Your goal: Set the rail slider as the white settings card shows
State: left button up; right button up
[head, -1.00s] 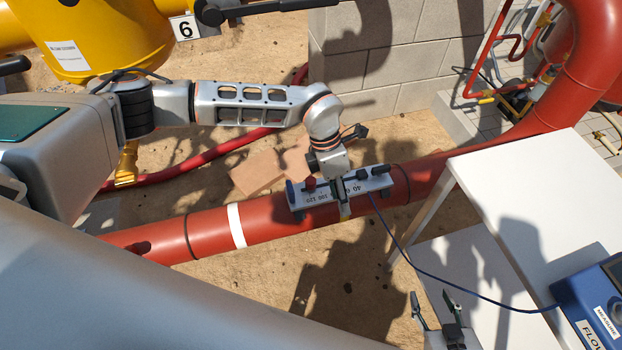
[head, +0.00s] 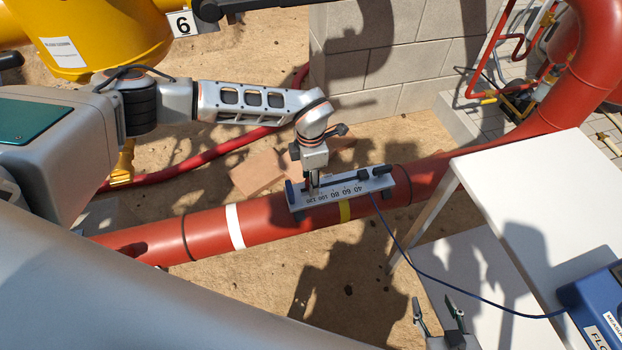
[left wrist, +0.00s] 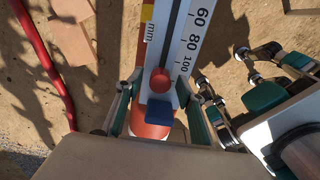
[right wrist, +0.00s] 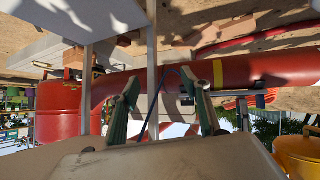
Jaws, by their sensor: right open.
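The white rail with a black printed mm scale (head: 348,196) lies along the red pipe, with numbers from 40 to 120. In the left wrist view a red round knob (left wrist: 160,80) sits on its dark slot, a little past the 100 mark, near the blue end block (left wrist: 160,112). My left gripper (head: 313,192) is over the rail's left part and hides the knob in the head view. Its fingers (left wrist: 159,88) are apart, one on each side of the knob. My right gripper (head: 437,315) is open and empty, low in the picture.
The red pipe (head: 265,222) runs across the middle. A white table (head: 540,200) stands right, with a blue meter (head: 598,300) on it and a blue cable leading to the rail.

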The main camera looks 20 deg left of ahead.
pick_arm(q)
jog(key=shift+c, duration=0.7)
grip_shut()
jog(key=shift+w+d, duration=0.2)
jog(key=shift+d, duration=0.1)
jog(key=w+d, duration=0.1)
jog(key=w+d+b, duration=0.1)
jog(key=d, duration=0.2)
jog(key=shift+w+d+f, duration=0.15)
jog(key=shift+w, duration=0.25)
jog(key=shift+w+d+b, duration=0.1)
jog(key=shift+b, duration=0.2)
